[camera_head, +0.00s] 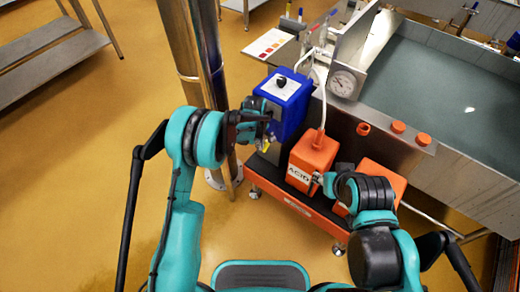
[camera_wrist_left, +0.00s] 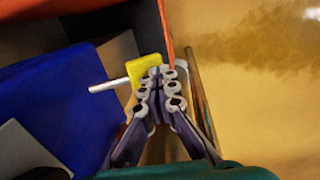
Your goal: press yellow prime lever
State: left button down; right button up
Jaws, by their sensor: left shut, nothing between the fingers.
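The yellow prime lever (camera_wrist_left: 145,70) shows in the left wrist view as a small yellow block on a thin white rod (camera_wrist_left: 108,86). In the head view only a bit of yellow (camera_head: 265,146) shows under my left gripper (camera_head: 267,117), beside the blue box (camera_head: 293,102). My left gripper is shut and empty. In the left wrist view its fingertips (camera_wrist_left: 160,72) overlap the lever's right edge; I cannot tell whether they touch it. My right gripper (camera_head: 317,183) is by the front of the orange ACID container (camera_head: 314,154); its fingers are too small to read.
The blue box and orange containers stand on a low orange cart (camera_head: 290,204). A steel post (camera_head: 190,50) rises just left of the box. A steel vat (camera_head: 440,90) with a dial gauge (camera_head: 343,83) fills the right. Open floor (camera_head: 70,150) lies left.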

pick_arm(q)
jog(key=shift+s+f, duration=0.1)
jog(key=shift+f, duration=0.15)
pick_arm(e)
jog(key=shift+s+f, duration=0.1)
jog(key=shift+f, duration=0.1)
dwell(0.3)
pick_arm(q)
jog(key=shift+a+r, duration=0.1)
jog(key=shift+r, duration=0.1)
jog(key=s+a+r+p, duration=0.2)
jog(key=r, duration=0.4)
jog(key=s+a+r+p, duration=0.2)
jog(key=s+r+p, duration=0.1)
jog(key=r, duration=0.2)
jog(key=shift+s+r, duration=0.3)
jog(key=shift+r, duration=0.05)
pick_arm(e)
jog(key=r, duration=0.1)
jog(key=s+r, duration=0.1)
jog(key=r, duration=0.1)
jog(key=d+r, duration=0.1)
jog(key=r, duration=0.1)
jog(key=shift+s+r, duration=0.2)
jog(key=shift+r, duration=0.05)
